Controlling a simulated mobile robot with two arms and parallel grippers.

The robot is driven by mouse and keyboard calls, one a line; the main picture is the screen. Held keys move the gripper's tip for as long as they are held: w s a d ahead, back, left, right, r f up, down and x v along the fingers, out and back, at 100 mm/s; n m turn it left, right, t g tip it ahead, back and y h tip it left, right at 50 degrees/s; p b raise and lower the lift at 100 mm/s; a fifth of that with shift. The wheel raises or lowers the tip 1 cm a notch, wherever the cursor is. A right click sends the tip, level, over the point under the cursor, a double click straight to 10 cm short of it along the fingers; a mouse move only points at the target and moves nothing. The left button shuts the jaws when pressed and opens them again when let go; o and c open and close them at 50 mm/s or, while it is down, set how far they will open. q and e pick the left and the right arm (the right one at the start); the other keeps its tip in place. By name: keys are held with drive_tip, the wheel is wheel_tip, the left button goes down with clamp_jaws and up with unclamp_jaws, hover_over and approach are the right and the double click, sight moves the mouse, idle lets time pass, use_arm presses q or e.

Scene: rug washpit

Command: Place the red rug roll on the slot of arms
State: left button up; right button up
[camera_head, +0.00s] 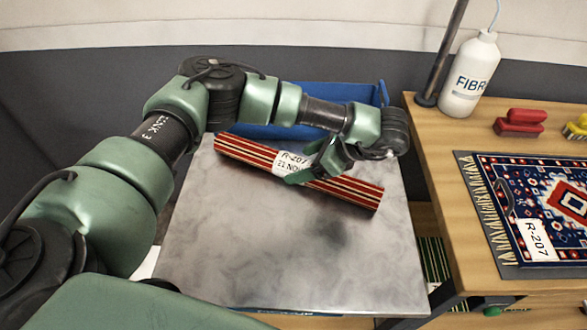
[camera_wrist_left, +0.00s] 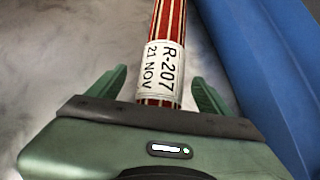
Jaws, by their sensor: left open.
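The red rug roll (camera_head: 345,190) has cream and dark stripes and a white tag reading R-207, 21 NOV. It lies tilted across the grey metal table (camera_head: 260,255) in the head view. My left gripper (camera_head: 310,178) is above the roll near the tag. In the left wrist view the roll (camera_wrist_left: 171,18) runs between the two open green fingers (camera_wrist_left: 165,90), with the tag between them and gaps on both sides. I cannot tell whether the fingers reach down beside the roll. No slot of arms can be made out. My right gripper is not in view.
A blue bin (camera_head: 325,95) stands behind the metal table. A wooden table (camera_head: 460,225) at the right holds a white bottle (camera_head: 470,75), a red brush (camera_head: 520,122) and a patterned rug (camera_head: 535,215). Green striped items show under it. The metal table's front is clear.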

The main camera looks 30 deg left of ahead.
sight(294, 166)
use_arm(q)
drive_tip(key=x, duration=0.4)
drive_tip(key=shift+w+a+f, duration=0.1)
drive_tip(key=shift+w+f, duration=0.05)
drive_tip(key=shift+f, duration=0.1)
clamp_jaws()
